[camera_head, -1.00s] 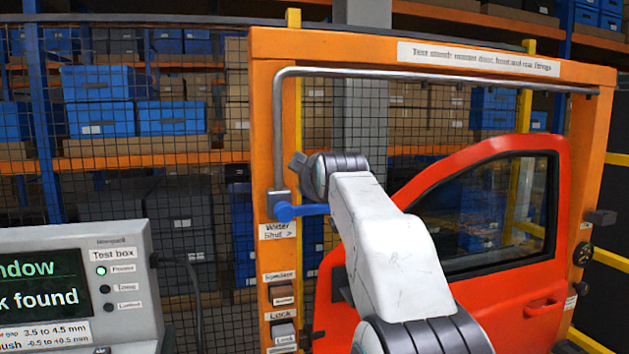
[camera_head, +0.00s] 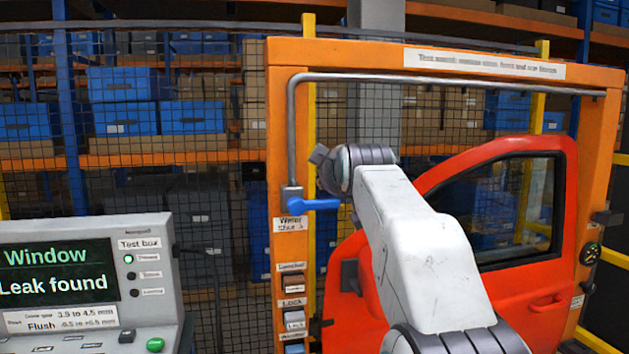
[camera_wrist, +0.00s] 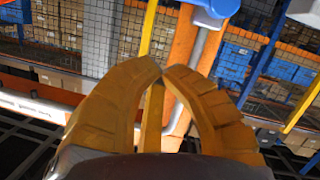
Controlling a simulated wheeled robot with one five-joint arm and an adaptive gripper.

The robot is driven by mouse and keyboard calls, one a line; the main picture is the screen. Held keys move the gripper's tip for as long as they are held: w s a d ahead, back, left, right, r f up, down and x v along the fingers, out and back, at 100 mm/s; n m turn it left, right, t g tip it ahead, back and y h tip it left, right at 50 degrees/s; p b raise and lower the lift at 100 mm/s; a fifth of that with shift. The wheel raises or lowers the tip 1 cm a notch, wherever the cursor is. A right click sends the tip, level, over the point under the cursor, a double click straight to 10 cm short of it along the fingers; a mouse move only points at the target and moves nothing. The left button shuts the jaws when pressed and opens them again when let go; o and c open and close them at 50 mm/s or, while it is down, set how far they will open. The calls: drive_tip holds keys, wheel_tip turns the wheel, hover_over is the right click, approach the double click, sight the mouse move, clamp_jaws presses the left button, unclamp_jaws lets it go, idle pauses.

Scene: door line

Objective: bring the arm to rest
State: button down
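The blue part at the top of the wrist view (camera_wrist: 215,8) is clear of the fingertips.
A red car door (camera_head: 545,287) stands in the orange frame (camera_head: 277,130) at right. A test box (camera_head: 150,228) at left reads "Window Leak found". Switches (camera_head: 293,284) line the left post. Wire mesh and shelves with boxes lie behind.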

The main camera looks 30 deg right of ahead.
drive_tip(key=s+a+f+m+g+y, duration=0.2)
drive_tip(key=s+f+m+g, duration=0.15)
drive_tip(key=f, duration=0.85)
drive_tip(key=s+a+f+m+g+y, duration=0.15)
drive_tip(key=s+f+g, duration=0.3)
drive_tip(key=f, duration=0.85)
drive_tip(key=s+a+f+n, duration=0.1)
drive_tip(key=s+a+f, duration=0.2)
drive_tip(key=s+a, duration=0.2)
drive_tip(key=s+a+f+n+g+y, duration=0.1)
drive_tip(key=s+a+f, duration=0.3)
drive_tip(key=s, duration=0.7)
drive_tip(key=s+a+f+n+g+y, duration=0.1)
drive_tip(key=s+a+f, duration=0.2)
drive_tip(key=s+a, duration=0.4)
drive_tip(key=shift+s+f, duration=0.4)
drive_tip(key=shift+s, duration=0.7)
